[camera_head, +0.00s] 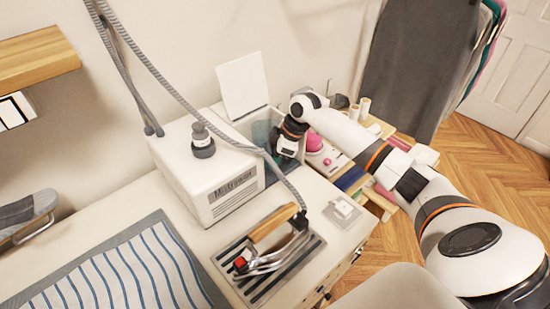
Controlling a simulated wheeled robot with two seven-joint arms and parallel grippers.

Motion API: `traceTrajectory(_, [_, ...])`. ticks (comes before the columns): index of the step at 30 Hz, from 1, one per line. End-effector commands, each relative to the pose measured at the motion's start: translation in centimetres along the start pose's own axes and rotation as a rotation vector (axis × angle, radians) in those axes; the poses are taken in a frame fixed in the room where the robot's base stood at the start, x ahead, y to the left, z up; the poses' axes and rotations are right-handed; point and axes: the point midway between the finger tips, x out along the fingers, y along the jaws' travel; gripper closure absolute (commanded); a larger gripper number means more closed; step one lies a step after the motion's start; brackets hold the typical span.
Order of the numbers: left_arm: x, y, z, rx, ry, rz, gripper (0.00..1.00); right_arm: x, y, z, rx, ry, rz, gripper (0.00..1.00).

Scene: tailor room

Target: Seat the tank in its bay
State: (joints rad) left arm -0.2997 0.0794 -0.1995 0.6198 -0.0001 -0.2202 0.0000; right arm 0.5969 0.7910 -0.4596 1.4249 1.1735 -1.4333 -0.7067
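The white steam station (208,170) stands on the white worktop, with a dark knob or cap on top. A translucent blue-grey tank (262,133) shows at its right rear side, partly behind my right gripper. My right gripper (280,155) points down right beside the tank and the station's right side. Its fingers are small and dark here, so I cannot tell whether they are open or shut on the tank. The bay is not clearly visible, and I cannot tell how far into it the tank sits. My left gripper is out of view.
A wood-handled iron (272,245) rests on a metal stand in front of the station, its grey hose arching overhead. A striped cloth (120,270) lies at left. A white panel (243,85) stands behind the tank. A small white block (343,208) sits near the worktop's right edge.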

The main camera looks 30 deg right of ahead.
Motion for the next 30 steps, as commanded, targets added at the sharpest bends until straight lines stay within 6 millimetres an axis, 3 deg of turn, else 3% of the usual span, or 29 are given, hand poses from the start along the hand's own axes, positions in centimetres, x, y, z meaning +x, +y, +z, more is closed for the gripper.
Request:
traceTrajectory(13, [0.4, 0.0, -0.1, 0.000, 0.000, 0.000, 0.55, 0.9, 0.0, -0.3, 0.000, 0.000, 0.000, 1.00])
traceTrajectory(14, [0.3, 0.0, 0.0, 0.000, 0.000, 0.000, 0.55, 0.8, 0.0, -0.3, 0.000, -0.001, -0.001, 0.84])
traceTrajectory(15, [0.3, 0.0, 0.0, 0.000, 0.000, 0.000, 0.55, 0.8, 0.0, -0.3, 0.000, -0.001, -0.001, 0.80])
traceTrajectory(23, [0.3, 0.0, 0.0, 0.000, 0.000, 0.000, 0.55, 0.8, 0.0, -0.4, 0.000, 0.001, 0.001, 0.80])
traceTrajectory(30, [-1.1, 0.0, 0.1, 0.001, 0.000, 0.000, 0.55, -0.6, 0.0, -0.2, 0.001, 0.001, 0.001, 0.80])
